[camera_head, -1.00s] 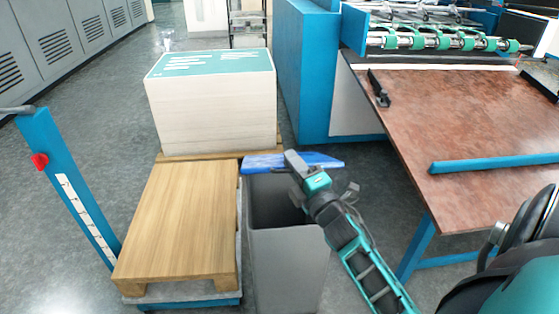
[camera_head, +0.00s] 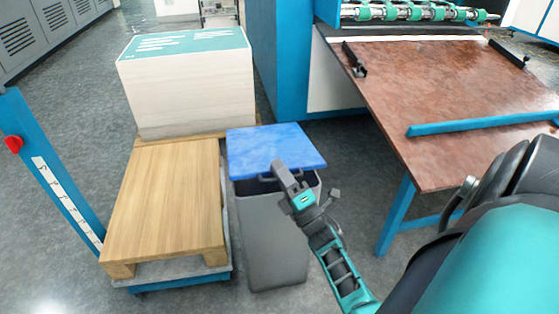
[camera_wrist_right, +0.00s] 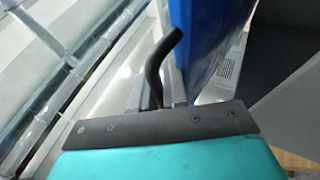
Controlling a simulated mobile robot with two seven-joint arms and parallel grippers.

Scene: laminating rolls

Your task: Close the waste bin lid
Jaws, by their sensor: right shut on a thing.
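The grey waste bin (camera_head: 272,240) stands on the floor beside the pallet. Its blue lid (camera_head: 272,146) is tilted partway down over the opening. A dark gap shows between the lid's front edge and the bin rim. My right gripper (camera_head: 280,172) is at the lid's front edge, shut on the dark lid handle (camera_head: 263,177). In the right wrist view, the black handle (camera_wrist_right: 156,65) passes between the gripper's fingers (camera_wrist_right: 165,92), and the blue lid (camera_wrist_right: 208,40) rises beside them. My left gripper is not in view.
A wooden pallet (camera_head: 165,205) on a blue-framed lift is close left of the bin. A tall paper stack (camera_head: 190,90) stands behind it. A machine table (camera_head: 450,110) with a blue leg is at the right. Open floor lies between bin and table.

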